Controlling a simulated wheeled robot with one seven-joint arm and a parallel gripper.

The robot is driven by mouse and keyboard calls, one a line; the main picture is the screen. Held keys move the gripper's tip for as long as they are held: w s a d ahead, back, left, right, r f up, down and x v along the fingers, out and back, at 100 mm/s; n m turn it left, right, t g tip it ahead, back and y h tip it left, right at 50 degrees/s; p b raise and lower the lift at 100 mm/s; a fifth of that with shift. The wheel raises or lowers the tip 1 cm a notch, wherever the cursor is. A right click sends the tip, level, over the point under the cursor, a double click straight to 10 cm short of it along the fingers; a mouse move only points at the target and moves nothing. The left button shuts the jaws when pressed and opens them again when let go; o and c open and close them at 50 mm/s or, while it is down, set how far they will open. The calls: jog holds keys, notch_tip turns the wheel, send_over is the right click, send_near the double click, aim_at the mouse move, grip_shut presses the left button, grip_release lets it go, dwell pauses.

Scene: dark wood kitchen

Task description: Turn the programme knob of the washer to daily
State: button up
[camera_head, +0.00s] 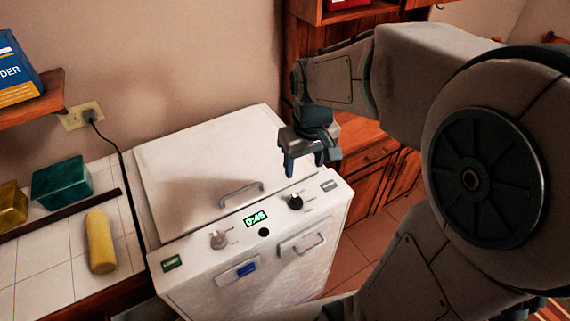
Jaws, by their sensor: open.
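The white washer (193,186) stands at the centre, with a lid on top and a sloped control panel along its front. A pale knob (218,240) is at the panel's left and a black knob (295,202) at its right. Their labels are too small to read, so I cannot tell which is the programme knob or its setting. A green display (256,219) between them reads 0:45. My gripper (303,168) is open and empty, pointing down above the panel's right end, just behind and above the black knob, apart from it.
A tiled counter (60,262) at left holds a yellow cylinder (100,242), a teal box (62,183) and a gold box (12,206). A blue box (15,75) sits on a wall shelf. A cord runs from the outlet (82,116). Wooden cabinets (378,165) stand behind my arm.

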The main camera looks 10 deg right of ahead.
aim_at(297, 198)
jog(key=shift+n+g, duration=0.5)
jog(key=shift+g, duration=0.1)
jog(key=w+f, duration=0.1)
jog(key=f, duration=0.5)
jog(key=w+f, duration=0.2)
jog(key=f, duration=0.3)
jog(key=w+f+p, duration=0.1)
jog(key=f, duration=0.5)
jog(key=shift+w+f, duration=0.15)
jog(key=shift+f, duration=0.2)
jog(key=shift+c, duration=0.3)
jog(key=c, duration=0.9)
